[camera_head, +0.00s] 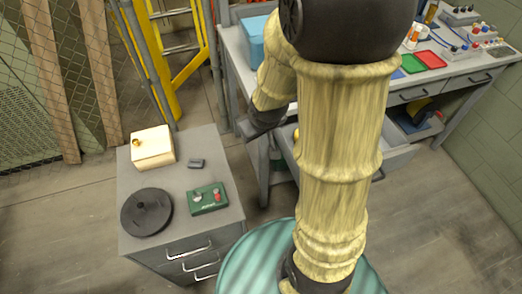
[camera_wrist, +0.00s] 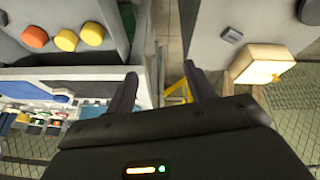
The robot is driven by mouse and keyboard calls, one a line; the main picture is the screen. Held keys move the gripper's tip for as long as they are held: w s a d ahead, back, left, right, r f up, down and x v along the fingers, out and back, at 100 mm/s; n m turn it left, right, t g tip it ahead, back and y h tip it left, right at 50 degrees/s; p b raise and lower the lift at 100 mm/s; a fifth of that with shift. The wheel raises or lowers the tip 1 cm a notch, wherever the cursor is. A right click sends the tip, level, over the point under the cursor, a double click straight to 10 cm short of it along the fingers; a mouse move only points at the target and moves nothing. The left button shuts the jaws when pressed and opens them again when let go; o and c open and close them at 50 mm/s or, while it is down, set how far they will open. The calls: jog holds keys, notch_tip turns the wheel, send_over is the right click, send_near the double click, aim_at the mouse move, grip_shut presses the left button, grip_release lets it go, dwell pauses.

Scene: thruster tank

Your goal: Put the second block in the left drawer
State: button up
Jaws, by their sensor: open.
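I cannot tell which is the second block. In the head view my arm hides most of the open drawer (camera_head: 397,160); a bit of yellow (camera_head: 296,134) shows at the arm's edge. My gripper (camera_wrist: 162,88) is open and empty, its fingers apart over the gap between drawer and grey cabinet, beside the blocks.
The grey cabinet (camera_head: 190,228) at the left carries a cream box (camera_head: 152,147), a small dark box (camera_head: 196,163), a black disc (camera_head: 146,212) and a green control box (camera_head: 207,198). The workbench (camera_head: 462,66) holds trays and instruments. A yellow ladder (camera_head: 188,68) stands behind.

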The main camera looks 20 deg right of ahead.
jog(key=s+a+r+m+g, duration=0.2)
jog(key=s, duration=0.6)
jog(key=shift+a+r+y, duration=0.15)
jog(key=shift+a+y, duration=0.05)
jog(key=shift+y, duration=0.1)
jog(key=shift+o, duration=0.5)
